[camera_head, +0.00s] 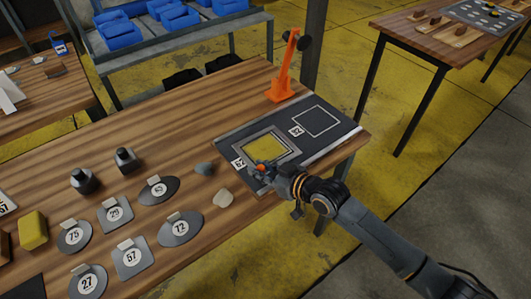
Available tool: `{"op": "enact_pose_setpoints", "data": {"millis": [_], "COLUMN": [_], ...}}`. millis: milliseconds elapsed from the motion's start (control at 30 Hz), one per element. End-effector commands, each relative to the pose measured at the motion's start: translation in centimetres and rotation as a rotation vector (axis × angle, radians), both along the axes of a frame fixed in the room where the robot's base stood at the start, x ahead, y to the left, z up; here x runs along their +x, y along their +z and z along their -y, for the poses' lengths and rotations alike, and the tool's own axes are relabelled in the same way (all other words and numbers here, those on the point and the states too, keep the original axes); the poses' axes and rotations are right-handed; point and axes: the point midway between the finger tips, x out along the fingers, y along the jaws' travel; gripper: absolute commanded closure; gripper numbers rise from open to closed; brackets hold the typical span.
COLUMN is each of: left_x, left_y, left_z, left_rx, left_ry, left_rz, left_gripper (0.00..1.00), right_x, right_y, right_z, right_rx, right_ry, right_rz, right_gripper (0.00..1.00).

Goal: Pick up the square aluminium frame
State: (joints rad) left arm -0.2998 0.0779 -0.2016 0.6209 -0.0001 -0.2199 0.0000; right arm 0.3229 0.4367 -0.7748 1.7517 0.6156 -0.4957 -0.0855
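The square aluminium frame (290,152) is a thin grey square around a yellow square patch (265,148). It is on the dark mat (311,148) at the right end of the wooden table. My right gripper (259,174) is at the frame's near edge, close to a label marked 62 (239,163). A small orange part shows at the gripper. The fingers are small and dark, so I cannot tell whether they touch or grip the frame. My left gripper is not in view.
An orange stand (282,75) rises behind the mat. A white outlined square (322,121) on the mat is empty.

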Motion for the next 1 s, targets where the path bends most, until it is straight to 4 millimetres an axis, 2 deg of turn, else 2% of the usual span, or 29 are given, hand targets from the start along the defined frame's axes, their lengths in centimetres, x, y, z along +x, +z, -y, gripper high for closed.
{"op": "enact_pose_setpoints", "data": {"millis": [433, 567, 667, 933, 1000], "left_x": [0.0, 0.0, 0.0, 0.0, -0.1], "left_y": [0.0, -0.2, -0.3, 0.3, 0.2], "left_z": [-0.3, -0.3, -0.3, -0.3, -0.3], "left_rx": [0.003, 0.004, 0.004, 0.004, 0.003], "left_ry": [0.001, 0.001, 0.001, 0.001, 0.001], "left_rz": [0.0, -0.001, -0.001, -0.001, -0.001], "left_gripper": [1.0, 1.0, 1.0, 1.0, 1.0], "right_x": [0.0, 0.1, 0.1, -4.6, -6.4], "right_y": [0.4, 1.6, 3.4, 9.8, 10.2], "right_z": [0.0, 0.0, 0.0, -2.8, -3.8], "right_rx": [0.0, 0.001, 0.001, 0.008, 0.007], "right_ry": [0.0, 0.0, 0.001, 0.003, 0.005], "right_rz": [0.001, 0.004, 0.008, 0.006, 0.001], "right_gripper": [1.0, 1.0, 1.0, 1.0, 1.0]}}
